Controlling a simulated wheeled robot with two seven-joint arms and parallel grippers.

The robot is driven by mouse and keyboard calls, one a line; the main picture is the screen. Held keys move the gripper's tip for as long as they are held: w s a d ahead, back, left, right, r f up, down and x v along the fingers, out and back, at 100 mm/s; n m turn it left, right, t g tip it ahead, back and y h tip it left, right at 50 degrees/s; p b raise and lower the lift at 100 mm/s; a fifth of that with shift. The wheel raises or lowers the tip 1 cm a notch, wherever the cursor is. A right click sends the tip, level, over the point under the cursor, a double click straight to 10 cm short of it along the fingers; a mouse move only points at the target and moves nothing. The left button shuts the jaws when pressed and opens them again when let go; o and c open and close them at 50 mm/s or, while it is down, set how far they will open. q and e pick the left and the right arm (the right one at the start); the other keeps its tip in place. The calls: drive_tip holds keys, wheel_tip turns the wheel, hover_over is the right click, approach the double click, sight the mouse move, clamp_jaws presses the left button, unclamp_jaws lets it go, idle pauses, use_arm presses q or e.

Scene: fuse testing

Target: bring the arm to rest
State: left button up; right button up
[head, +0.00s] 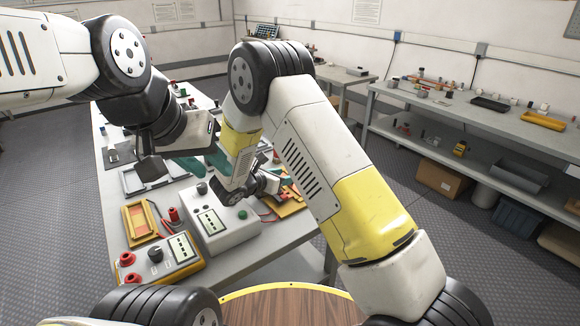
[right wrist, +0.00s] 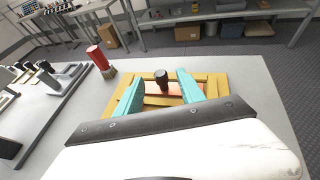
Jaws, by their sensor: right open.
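My right arm comes in from the lower right of the head view, bends at a high elbow and hangs down over the table (head: 262,262). Its gripper is mostly hidden there by the forearm. In the right wrist view my right gripper (right wrist: 160,84) is open. Its two teal fingers stand apart over a yellow tray (right wrist: 215,82), on either side of a black-knobbed piece (right wrist: 162,76). I cannot tell whether they touch anything. My left gripper (head: 208,160) is over the table's left part, partly hidden behind the right forearm; its jaw opening is unclear.
A grey meter box (head: 216,222) and a yellow meter box (head: 165,262) stand on the near table, beside a yellow tray (head: 141,222). Shelves (head: 470,118) line the right wall; floor between is clear.

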drive_tip(key=v, duration=0.2)
drive_tip(key=shift+s+a+r, duration=0.1)
drive_tip(key=shift+s+a, duration=0.05)
drive_tip(key=shift+s, duration=0.05)
drive_tip(key=shift+s+r, duration=0.2)
drive_tip(key=shift+r, duration=0.05)
drive_tip(key=s+d+r+m+g+y, duration=0.1)
drive_tip(key=s+d+r+m+g, duration=0.3)
drive_tip(key=s+d+r+m, duration=0.4)
drive_tip(key=s+d+r+m+g, duration=0.35)
drive_tip(key=d+r+m, duration=0.2)
drive_tip(key=d, duration=0.35)
drive_tip(key=s+r+m+t+y, duration=0.1)
drive_tip(key=s+r+m+y, duration=0.3)
drive_tip(key=s+m, duration=0.3)
drive_tip(key=s+d+r+m+t+y, duration=0.1)
drive_tip(key=s+r+m+y, duration=0.4)
drive_tip(key=s, duration=0.6)
drive_tip(key=r+m+t, duration=0.1)
drive_tip(key=m, duration=0.1)
drive_tip(key=shift+s+m, duration=0.3)
drive_tip(key=shift+m, duration=0.05)
use_arm(q)
drive_tip(key=shift+c, duration=0.3)
use_arm(e)
drive_tip(key=shift+d, duration=0.1)
